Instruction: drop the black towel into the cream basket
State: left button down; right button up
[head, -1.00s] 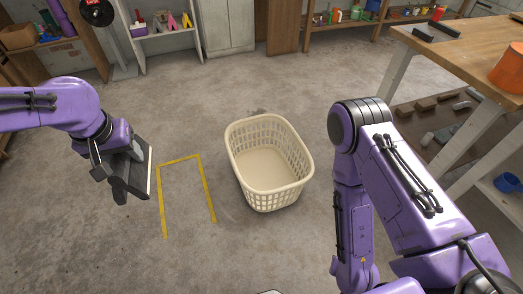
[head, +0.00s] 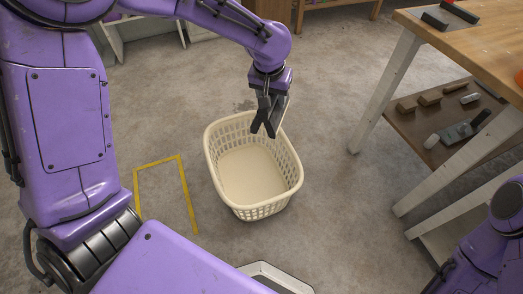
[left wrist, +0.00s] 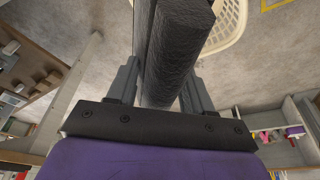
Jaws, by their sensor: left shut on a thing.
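The cream basket (head: 212,165) stands upright on the concrete floor in the middle of the head view, and its visible inside is empty. My left gripper (head: 267,126) hangs over the basket's far right rim. It is shut on the black towel (left wrist: 178,55), which shows in the left wrist view as a thick, dark, folded bundle between the fingers. In the head view the towel is hard to tell from the dark fingers. The basket's rim also shows in the left wrist view (left wrist: 232,30), partly hidden behind the towel. My right gripper is not in view.
A wooden workbench (head: 480,45) with pale legs stands at the right, its lower shelf (head: 418,128) holding brushes and small tools. A yellow tape outline (head: 187,195) marks the floor left of the basket. Shelves stand along the back.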

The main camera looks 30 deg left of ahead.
pick_arm(q)
jog(key=w+a+f+n+b, duration=0.1)
jog(key=a+f+b, duration=0.3)
jog(key=f, duration=0.9)
jog(key=w+a+f+n+b, duration=0.2)
jog(key=a+f+b, duration=0.3)
jog(key=f, duration=0.8)
jog(key=w+a+f+n+y+b, duration=0.1)
jog(key=a+f+b, duration=0.4)
jog(key=f, duration=0.9)
jog(key=w+n+b, duration=0.1)
jog(key=w, duration=0.1)
jog(key=shift+w+a+g+b, duration=0.15)
jog(key=shift+w+g+b, duration=0.15)
jog(key=shift+w, duration=0.1)
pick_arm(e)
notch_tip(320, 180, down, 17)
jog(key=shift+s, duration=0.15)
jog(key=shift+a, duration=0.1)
pick_arm(q)
jog(key=shift+c, duration=1.8)
grip_release()
jog(key=shift+r, duration=0.1)
jog(key=p+v, duration=0.4)
jog(key=v, duration=0.6)
jog(key=shift+r+p, duration=0.25)
jog(key=shift+p, duration=0.05)
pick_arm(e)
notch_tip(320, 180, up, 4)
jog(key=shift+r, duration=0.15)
